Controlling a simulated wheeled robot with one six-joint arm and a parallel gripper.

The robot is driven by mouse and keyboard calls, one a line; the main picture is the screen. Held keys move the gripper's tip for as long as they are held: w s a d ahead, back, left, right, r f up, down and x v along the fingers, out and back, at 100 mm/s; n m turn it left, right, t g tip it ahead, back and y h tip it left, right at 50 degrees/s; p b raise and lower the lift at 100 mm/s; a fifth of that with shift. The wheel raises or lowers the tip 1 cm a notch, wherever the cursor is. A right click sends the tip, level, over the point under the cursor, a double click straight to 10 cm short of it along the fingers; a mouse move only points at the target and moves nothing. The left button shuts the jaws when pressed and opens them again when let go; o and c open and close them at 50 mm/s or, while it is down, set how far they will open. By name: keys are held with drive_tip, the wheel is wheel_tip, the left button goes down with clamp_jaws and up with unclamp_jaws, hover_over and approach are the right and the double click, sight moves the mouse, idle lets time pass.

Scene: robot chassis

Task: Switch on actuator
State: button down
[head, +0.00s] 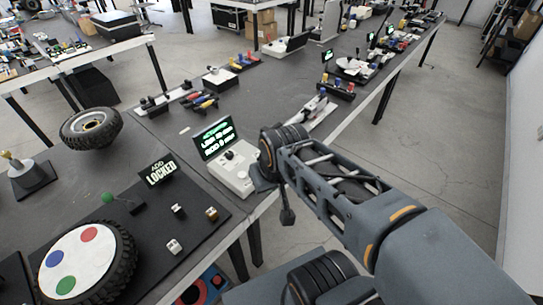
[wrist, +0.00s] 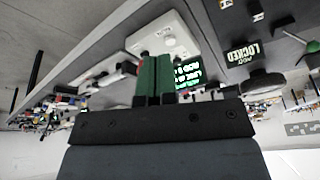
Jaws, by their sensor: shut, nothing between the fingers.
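A white control box (head: 236,172) with knobs on its top stands at the front edge of the dark table, just left of my arm. A black screen (head: 214,139) with green and white text is at its back; the text is too blurred to read fully. In the wrist view the white box (wrist: 170,35) lies beyond my fingers, with its screen (wrist: 187,78) beside them. My gripper (wrist: 153,75) shows two green fingers close together, shut and empty. Contact with the box cannot be told.
A "LOCKED" sign (head: 161,172), a green-ball lever (head: 108,198) and small blocks on a dark board lie left of the box. A wheel with coloured dots (head: 80,262) and another wheel (head: 91,128) are farther left. A white-and-metal device (head: 312,111) lies behind my wrist.

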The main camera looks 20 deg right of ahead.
drive_tip(key=w+f+m+g+y+b, duration=0.1)
drive_tip(key=w+f+m+y+b, duration=0.15)
drive_tip(key=f+y+b, duration=0.4)
drive_tip(key=w+f+m+g+y+b, duration=0.1)
drive_tip(key=w+f+m+y+b, duration=0.15)
drive_tip(key=f+b, duration=0.65)
drive_tip(key=w+d+f+m+t+y+b, duration=0.2)
drive_tip(key=d+t+b, duration=0.4)
drive_tip(key=d, duration=0.4)
drive_tip(key=w+d+f+m+t+y+b, duration=0.2)
drive_tip(key=w+d+t+b, duration=0.3)
drive_tip(key=d+t, duration=0.3)
drive_tip(key=shift+w+d+f+t+y+b, duration=0.35)
drive_tip(key=shift+d+f+b, duration=0.4)
drive_tip(key=shift+d, duration=0.5)
drive_tip(key=shift+a, duration=0.1)
drive_tip(key=b+x, duration=0.1)
drive_tip(key=x, duration=1.3)
drive_tip(key=shift+s, duration=0.1)
